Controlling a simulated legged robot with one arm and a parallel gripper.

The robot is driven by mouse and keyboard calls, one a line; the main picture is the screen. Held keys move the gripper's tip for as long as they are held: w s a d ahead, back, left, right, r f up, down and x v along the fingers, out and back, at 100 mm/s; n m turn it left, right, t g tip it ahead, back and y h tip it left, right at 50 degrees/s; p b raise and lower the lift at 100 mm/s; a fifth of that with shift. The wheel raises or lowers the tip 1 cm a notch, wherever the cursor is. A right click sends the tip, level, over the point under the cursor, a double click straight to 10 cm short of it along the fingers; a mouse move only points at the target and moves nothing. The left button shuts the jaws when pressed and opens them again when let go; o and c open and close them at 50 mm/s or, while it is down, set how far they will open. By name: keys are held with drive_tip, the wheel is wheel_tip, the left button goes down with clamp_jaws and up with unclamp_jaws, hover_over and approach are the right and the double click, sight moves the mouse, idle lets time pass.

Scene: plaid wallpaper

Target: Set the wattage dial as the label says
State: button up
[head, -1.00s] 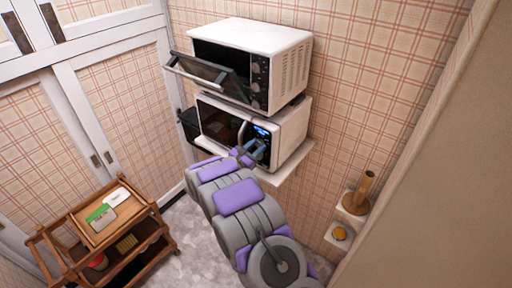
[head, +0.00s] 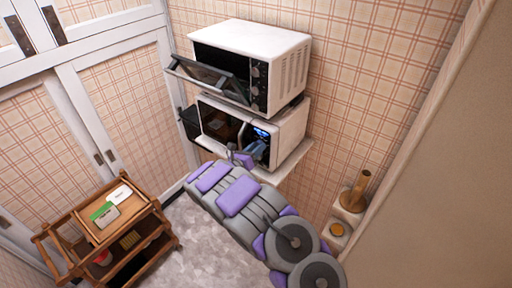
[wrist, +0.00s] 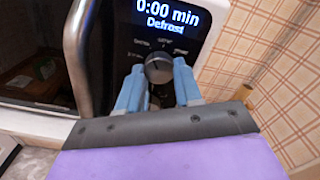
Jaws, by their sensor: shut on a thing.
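The lower white microwave (head: 292,133) has a lit display (wrist: 160,12) that reads "0:00 min" and "Defrost" in the wrist view. Below the display is a round grey dial (wrist: 158,69) with small marks around it, too blurred to read. My gripper (wrist: 158,76) has one blue finger on each side of the dial and is shut on it. In the head view my gripper (head: 257,148) is at the microwave's front panel and hides the dial. A green-and-white package (head: 103,215) and a white one (head: 119,196) lie on the cart; their print is too small to read.
A toaster oven (head: 262,42) with its door tilted open stands on the microwave. The microwave rests on a wall shelf (head: 272,177). The wooden cart (head: 150,212) stands at the lower left. A small wall ledge (head: 345,215) at the right holds a brown object (head: 357,190).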

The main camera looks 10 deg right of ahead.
drive_tip(key=shift+a+n, duration=0.1)
drive_tip(key=shift+n, duration=0.8)
drive_tip(key=o, duration=1)
drive_tip(key=shift+a, duration=0.25)
drive_tip(key=shift+o, duration=0.2)
drive_tip(key=v, duration=1.7)
drive_tip(key=shift+b, duration=0.3)
drive_tip(key=shift+s+a, duration=0.1)
drive_tip(key=shift+a, duration=0.1)
